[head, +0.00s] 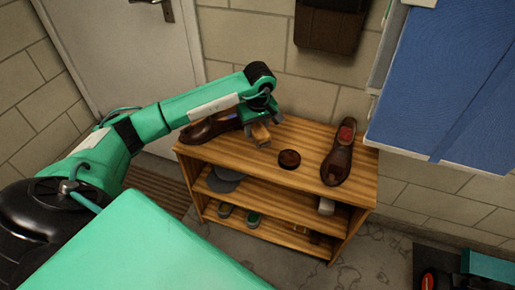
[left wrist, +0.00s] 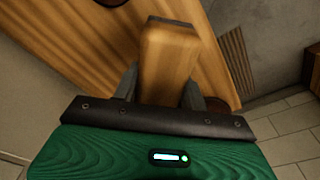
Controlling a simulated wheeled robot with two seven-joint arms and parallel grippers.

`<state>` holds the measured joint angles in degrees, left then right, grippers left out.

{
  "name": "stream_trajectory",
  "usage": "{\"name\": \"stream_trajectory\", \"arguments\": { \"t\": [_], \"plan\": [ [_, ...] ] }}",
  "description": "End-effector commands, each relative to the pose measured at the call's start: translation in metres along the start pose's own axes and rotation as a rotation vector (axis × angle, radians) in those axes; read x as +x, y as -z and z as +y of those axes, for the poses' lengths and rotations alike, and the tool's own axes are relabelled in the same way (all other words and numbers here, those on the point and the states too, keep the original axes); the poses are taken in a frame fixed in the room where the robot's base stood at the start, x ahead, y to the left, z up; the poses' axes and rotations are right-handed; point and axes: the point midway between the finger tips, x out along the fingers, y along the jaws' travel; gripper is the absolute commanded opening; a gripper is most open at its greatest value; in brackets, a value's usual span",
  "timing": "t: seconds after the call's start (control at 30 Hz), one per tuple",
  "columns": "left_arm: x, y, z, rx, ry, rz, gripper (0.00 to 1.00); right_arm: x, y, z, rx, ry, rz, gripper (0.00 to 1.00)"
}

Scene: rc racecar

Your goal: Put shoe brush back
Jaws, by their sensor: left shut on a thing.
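The shoe brush (head: 261,134) has a light wooden body. My left gripper (head: 262,122) is shut on it, above the left-middle part of the shoe rack's top. In the left wrist view the wooden brush (left wrist: 168,62) sits between the two fingers of the left gripper (left wrist: 160,88), its end pointing away from the palm. I cannot tell whether the brush touches the rack top. The wooden shoe rack (head: 310,133) has a top and lower shelves. My right gripper is not in view.
A brown shoe (head: 208,129) lies left on the rack top, partly behind my arm. A round dark tin (head: 289,159) lies mid-top, and another brown shoe (head: 338,163) lies at the right. A grey cap (head: 224,181) is on the middle shelf. A blue panel (head: 445,85) hangs at right.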

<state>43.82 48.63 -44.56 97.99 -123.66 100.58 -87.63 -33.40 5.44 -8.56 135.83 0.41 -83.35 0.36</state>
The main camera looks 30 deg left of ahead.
Motion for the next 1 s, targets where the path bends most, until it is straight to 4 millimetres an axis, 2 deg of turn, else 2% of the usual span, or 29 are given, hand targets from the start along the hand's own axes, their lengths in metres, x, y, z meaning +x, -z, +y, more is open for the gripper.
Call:
{"name": "stream_trajectory", "arguments": {
  "t": [0.03,0.13,0.37,0.63,1.0],
  "plan": [
    [0.015,-0.002,-0.001,0.000,0.004,-0.003,0.10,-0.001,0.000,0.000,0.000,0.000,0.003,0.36],
    [0.032,-0.004,0.000,0.001,0.001,-0.002,0.10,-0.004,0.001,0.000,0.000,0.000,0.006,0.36],
    [0.050,-0.005,0.000,0.000,-0.001,0.000,0.10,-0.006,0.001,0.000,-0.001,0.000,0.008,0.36],
    [0.086,-0.009,0.000,0.000,0.001,-0.001,0.10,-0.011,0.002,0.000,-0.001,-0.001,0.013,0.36],
    [0.091,-0.009,0.000,0.001,-0.001,0.001,0.10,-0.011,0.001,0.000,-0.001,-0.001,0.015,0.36]
  ]
}}
